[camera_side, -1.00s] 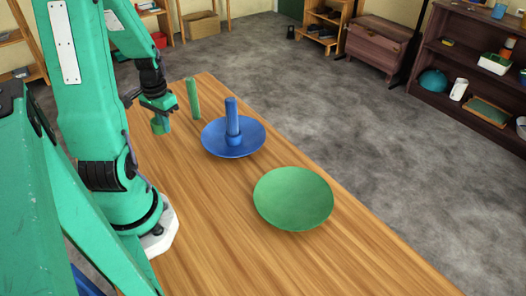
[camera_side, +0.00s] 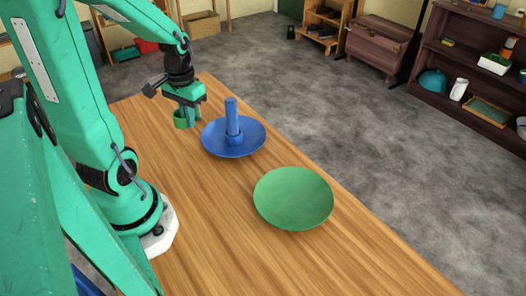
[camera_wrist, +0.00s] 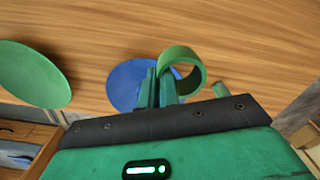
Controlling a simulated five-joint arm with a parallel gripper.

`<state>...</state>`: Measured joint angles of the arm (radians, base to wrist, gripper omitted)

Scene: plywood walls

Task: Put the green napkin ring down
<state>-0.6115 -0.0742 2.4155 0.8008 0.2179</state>
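My gripper (camera_side: 190,115) is shut on the wall of the green napkin ring (camera_side: 183,121). It holds the ring at the far left of the table, left of the blue plate (camera_side: 252,146). In the wrist view my gripper's fingers (camera_wrist: 160,88) pinch one side of the ring (camera_wrist: 202,72), and its open hole shows. A green roll (camera_wrist: 219,89) shows beside the ring in the wrist view. In the side view my gripper mostly hides this roll. Whether the ring touches the table is hard to tell.
An upright blue roll (camera_side: 232,112) with a blue ring (camera_side: 233,140) around its foot stands on the blue plate, close to my gripper. A green plate (camera_side: 293,198) lies nearer the front. The wooden table (camera_side: 215,215) is otherwise bare, with its right edge beyond the plates.

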